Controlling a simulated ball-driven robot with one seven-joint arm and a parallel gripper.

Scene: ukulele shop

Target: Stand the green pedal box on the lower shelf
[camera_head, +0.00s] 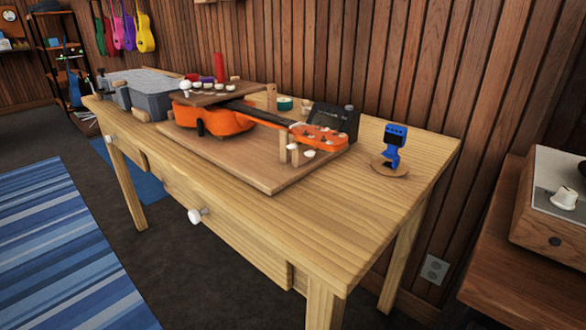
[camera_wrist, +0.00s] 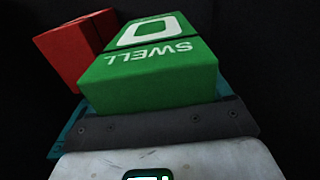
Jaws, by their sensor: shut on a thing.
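The green pedal box (camera_wrist: 150,82) fills the middle of the wrist view, with white lettering reading SWELL, upside down in the picture, and a white outlined shape on its top face. My gripper (camera_wrist: 155,125) is at its near end, shut on it; the dark grey bar with screws lies right against the box. The far finger is hidden, so the exact grip is not clear. The head view shows neither my gripper nor the green box. I cannot tell which shelf is the lower one.
A red box (camera_wrist: 72,52) is behind the green box at left; whether they touch is unclear. In the head view, a wooden workbench (camera_head: 370,220) carries an orange ukulele (camera_head: 215,122) and a blue clip-on tuner (camera_head: 394,145).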

